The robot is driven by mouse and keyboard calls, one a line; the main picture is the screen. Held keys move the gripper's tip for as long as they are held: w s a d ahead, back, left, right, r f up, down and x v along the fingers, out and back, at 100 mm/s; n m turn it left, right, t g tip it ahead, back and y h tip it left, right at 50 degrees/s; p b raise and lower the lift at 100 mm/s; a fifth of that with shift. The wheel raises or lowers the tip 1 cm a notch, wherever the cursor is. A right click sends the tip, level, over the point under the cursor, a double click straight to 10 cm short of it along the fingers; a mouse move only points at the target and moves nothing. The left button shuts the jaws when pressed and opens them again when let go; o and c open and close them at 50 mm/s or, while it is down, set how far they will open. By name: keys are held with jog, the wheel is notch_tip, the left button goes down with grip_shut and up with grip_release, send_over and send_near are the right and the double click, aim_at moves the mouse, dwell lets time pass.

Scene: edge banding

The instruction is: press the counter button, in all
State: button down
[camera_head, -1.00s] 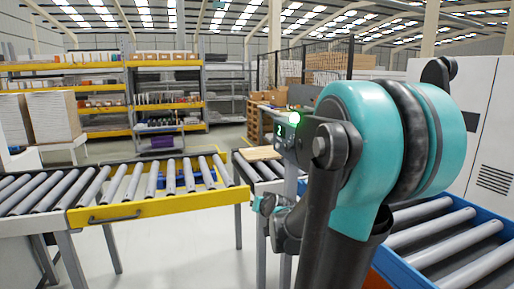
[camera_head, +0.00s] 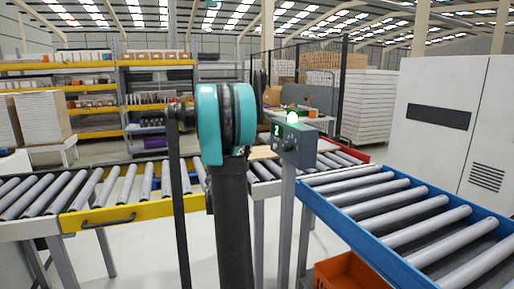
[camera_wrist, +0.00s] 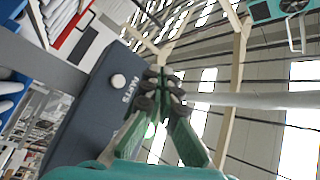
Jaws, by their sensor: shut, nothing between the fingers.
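The counter (camera_head: 300,146) is a dark grey box on a post, right of centre in the head view. In the wrist view the counter box (camera_wrist: 85,125) fills the left middle, with a round white button (camera_wrist: 118,81) beside sideways lettering that I cannot read surely. My gripper (camera_wrist: 163,88) is shut and empty, its tips just right of the box's edge and apart from the button in the picture. The depth between them is unclear. My gripper is not discernible in the head view.
A yellow-edged roller conveyor (camera_head: 130,211) lies left and a blue-edged one (camera_head: 345,229) right. An orange bin (camera_head: 345,274) sits low by the post. A white cabinet (camera_head: 440,150) stands at right. Bare floor shows between the conveyors.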

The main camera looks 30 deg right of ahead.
aim_at(275, 146)
jog(key=shift+f, duration=0.1)
dwell(0.3)
jog(key=s+d, duration=0.2)
jog(key=d, duration=0.6)
jog(key=shift+d, duration=0.35)
jog(key=shift+d, duration=0.15)
dwell(1.2)
jog(key=shift+s+d, duration=0.1)
jog(key=shift+d, duration=0.1)
jog(key=shift+s+d, duration=0.15)
jog(key=shift+d, duration=0.4)
dwell(0.8)
jog(key=shift+a, duration=0.1)
jog(key=shift+w+a, duration=0.25)
jog(key=shift+a, duration=0.55)
jog(key=shift+a, duration=0.1)
